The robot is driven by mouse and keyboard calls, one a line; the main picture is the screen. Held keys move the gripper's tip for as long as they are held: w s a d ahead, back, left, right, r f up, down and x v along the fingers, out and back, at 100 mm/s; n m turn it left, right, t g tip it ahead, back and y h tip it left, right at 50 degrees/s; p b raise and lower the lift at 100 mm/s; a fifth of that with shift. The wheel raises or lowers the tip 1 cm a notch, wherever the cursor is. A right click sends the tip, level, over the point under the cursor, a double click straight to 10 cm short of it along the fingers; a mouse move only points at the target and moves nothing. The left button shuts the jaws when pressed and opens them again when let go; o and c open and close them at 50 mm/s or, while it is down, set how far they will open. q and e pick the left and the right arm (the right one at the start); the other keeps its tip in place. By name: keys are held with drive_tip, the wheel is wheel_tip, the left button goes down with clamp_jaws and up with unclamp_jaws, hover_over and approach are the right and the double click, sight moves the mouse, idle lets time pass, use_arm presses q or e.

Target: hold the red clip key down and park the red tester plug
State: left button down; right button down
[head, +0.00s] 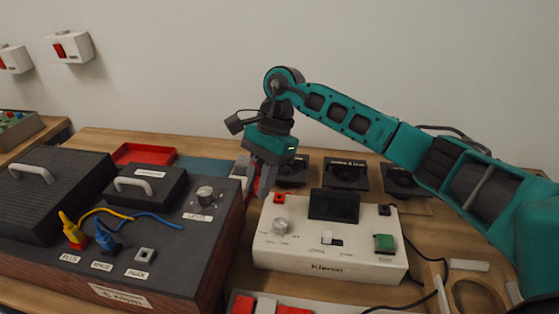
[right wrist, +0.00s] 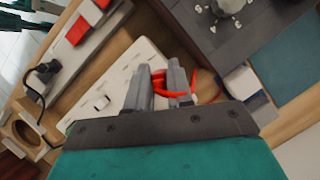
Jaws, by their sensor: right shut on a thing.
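My right gripper (head: 263,180) hangs beside the left end of the white tester (head: 300,255), in front of the dark wood-sided unit's right edge. In the right wrist view its fingers (right wrist: 160,92) are shut on the red tester plug (right wrist: 172,94), whose red lead loops around the fingers. The fingers hide part of the plug. The tester also bears a knob, a dark screen and a green key (head: 385,243). My left gripper is not in view.
A strip with red switches (right wrist: 75,30) lies in front of the tester. Black boxes (head: 346,174) and a red tray (head: 145,154) stand behind.

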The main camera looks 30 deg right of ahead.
drive_tip(key=w+d+m+t, duration=0.4)
drive_tip(key=d+m, duration=0.2)
drive_tip(key=m, duration=0.4)
drive_tip(key=m+b, duration=0.2)
drive_tip(key=b, duration=0.1)
hover_over(270, 199)
drive_tip(key=s+d, duration=0.2)
drive_tip(key=shift+t, duration=0.3)
drive_tip(key=shift+w+a+f, duration=0.1)
drive_tip(key=shift+w+f, duration=0.05)
drive_tip(key=shift+f, duration=1.25)
drive_tip(key=shift+w+f, duration=0.1)
drive_tip(key=shift+f, duration=1.3)
drive_tip(key=shift+f+b, duration=0.7)
drive_tip(key=shift+f, duration=0.25)
drive_tip(key=c, duration=0.9)
unclamp_jaws()
